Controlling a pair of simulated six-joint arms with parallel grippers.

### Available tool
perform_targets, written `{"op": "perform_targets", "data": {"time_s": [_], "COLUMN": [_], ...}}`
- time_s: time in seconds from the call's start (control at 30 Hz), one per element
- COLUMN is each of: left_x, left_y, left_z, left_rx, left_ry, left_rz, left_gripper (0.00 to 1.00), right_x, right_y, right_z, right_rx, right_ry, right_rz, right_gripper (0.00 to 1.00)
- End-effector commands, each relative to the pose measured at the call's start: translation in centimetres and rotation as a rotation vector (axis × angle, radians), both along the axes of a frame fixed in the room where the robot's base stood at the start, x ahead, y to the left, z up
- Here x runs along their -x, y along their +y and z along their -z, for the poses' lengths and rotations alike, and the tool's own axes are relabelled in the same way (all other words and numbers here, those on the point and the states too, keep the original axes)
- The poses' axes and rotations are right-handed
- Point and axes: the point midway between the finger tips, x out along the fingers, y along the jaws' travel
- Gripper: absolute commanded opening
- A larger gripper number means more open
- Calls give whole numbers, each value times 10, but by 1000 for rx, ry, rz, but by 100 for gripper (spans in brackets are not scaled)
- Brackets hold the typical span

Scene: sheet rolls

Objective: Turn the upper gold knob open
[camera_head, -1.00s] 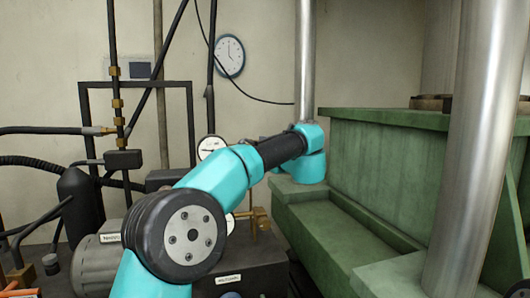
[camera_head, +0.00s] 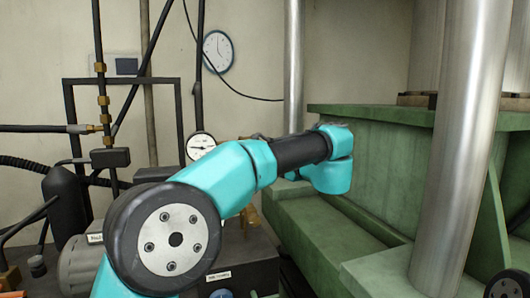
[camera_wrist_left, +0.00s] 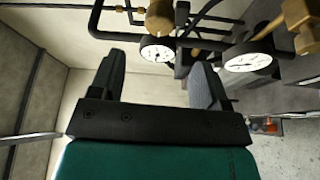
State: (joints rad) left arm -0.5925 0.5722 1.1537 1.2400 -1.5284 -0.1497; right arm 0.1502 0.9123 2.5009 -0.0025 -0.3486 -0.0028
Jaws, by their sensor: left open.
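A rounded gold knob-like part (camera_wrist_left: 160,17) shows at the top of the left wrist view, beyond my left gripper (camera_wrist_left: 159,62). The gripper's two dark fingers are apart, with nothing between them; the gold part is clear of them. More gold fittings (camera_wrist_left: 300,14) show at the upper right of that view. In the head view a gold part (camera_head: 251,216) shows low behind my left arm, partly covered by it. I cannot tell which gold part is the upper knob. My left gripper is hidden in the head view. My right gripper is not seen.
White-faced gauges (camera_wrist_left: 158,51) and black pipes stand close around the gold parts. In the head view a gauge (camera_head: 201,146) sits just behind my arm. A green press frame (camera_head: 385,160) and steel columns (camera_head: 470,140) fill the right side.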

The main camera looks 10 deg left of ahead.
Motion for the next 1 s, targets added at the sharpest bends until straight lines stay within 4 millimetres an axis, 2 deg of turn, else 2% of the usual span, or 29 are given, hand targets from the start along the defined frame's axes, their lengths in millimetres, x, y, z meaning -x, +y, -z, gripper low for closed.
{"op": "perform_targets", "data": {"time_s": [0.1, 0.3, 0.5, 0.87, 1.0], "left_x": [15, 34, 42, 40, 20], "left_y": [-20, -45, -55, -55, -52], "left_z": [1, 2, 3, 5, 19], "left_rx": [-1, -1, -1, -9, -91], "left_ry": [0, 0, -1, 2, 26], "left_rz": [3, 2, 0, 3, 49], "left_gripper": [70, 70, 70, 70, 70], "right_x": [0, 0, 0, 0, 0], "right_y": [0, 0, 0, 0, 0], "right_z": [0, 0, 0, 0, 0], "right_rx": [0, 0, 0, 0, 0], "right_ry": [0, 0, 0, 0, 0], "right_rz": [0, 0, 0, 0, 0], "right_gripper": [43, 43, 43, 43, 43]}}
